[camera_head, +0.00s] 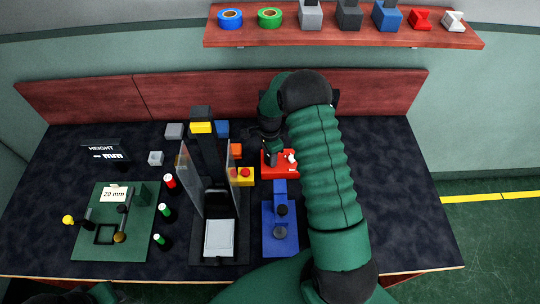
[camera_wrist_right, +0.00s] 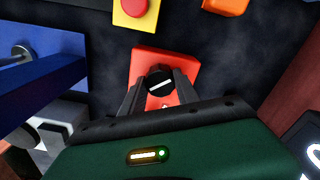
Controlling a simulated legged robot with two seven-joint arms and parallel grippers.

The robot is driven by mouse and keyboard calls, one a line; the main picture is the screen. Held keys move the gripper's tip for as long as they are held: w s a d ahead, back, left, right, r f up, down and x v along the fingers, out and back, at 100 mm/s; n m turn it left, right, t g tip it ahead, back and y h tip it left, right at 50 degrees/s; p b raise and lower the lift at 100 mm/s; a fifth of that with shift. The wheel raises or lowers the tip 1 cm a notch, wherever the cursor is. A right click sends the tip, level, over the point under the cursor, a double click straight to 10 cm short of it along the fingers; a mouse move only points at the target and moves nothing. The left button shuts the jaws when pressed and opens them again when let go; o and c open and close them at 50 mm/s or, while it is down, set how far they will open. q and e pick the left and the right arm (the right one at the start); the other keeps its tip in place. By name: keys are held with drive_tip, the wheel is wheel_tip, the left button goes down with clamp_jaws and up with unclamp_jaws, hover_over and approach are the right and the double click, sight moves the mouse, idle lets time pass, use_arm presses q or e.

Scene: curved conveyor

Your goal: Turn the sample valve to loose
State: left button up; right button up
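The sample valve is a red block (camera_head: 283,172) on the table in the head view, partly hidden by my right arm and gripper. In the right wrist view the red block (camera_wrist_right: 150,62) carries a round black knob (camera_wrist_right: 160,83) with a white line across it, tilted up to the right. My right gripper (camera_wrist_right: 159,88) has one finger on each side of the knob; it looks open, and whether the fingers touch the knob is not clear. In the head view the right gripper (camera_head: 272,157) is over the block's left part.
A blue fixture (camera_head: 280,235) stands in front of the valve. A green board (camera_head: 135,245) lies far left. The table's right side is clear.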

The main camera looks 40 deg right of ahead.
drive_tip(key=shift+a, duration=0.1)
drive_tip(key=shift+c, duration=1.3)
clamp_jaws()
